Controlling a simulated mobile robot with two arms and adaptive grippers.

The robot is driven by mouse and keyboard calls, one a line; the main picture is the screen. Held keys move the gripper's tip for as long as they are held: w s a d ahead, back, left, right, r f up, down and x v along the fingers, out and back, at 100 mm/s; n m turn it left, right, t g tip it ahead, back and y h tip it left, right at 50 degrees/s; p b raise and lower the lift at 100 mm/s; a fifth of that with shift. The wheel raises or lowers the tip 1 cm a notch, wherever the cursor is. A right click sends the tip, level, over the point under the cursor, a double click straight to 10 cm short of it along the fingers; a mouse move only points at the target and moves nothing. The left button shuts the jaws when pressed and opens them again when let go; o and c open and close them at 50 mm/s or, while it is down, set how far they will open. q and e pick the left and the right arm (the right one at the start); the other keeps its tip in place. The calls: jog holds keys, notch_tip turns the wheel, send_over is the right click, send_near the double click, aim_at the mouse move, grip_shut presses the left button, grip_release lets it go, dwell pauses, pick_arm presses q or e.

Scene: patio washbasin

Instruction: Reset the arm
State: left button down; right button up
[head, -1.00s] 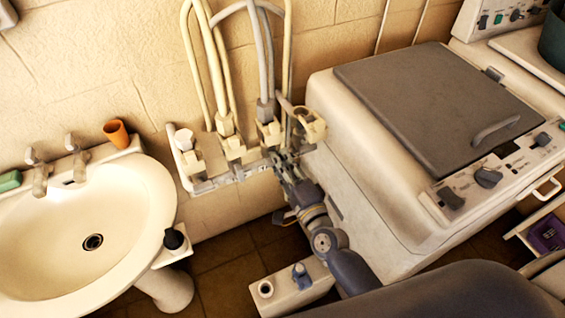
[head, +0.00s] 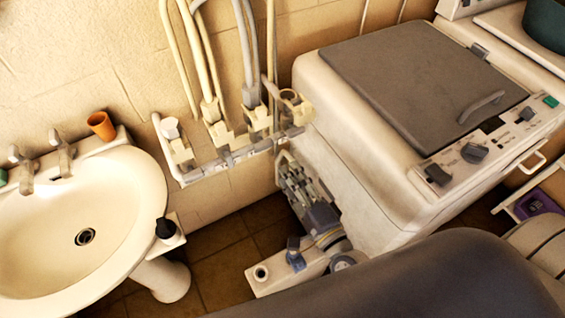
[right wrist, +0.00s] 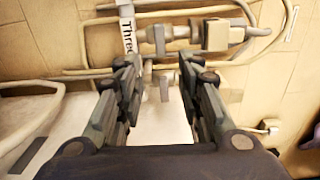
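My right gripper (head: 290,168) is in the head view, below the right end of the wall tap rack (head: 215,165) and beside the left side of the white washing machine (head: 335,135). Its wrist and arm run down toward the bottom of the picture, where a dark part of my own body hides the rest. In the right wrist view the two fingers of the right gripper (right wrist: 158,75) stand apart with nothing between them. Pipes and a valve (right wrist: 215,35) show beyond the fingertips. My left gripper is in neither current view.
A white washbasin (head: 75,225) with an orange cup (head: 101,125) on its rim is at the left. Several hoses rise from the rack along the wall. Bare floor tiles (head: 215,272) lie between the basin and the machine.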

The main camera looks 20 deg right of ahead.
jog(key=shift+s+d, duration=0.1)
jog(key=shift+s, duration=0.5)
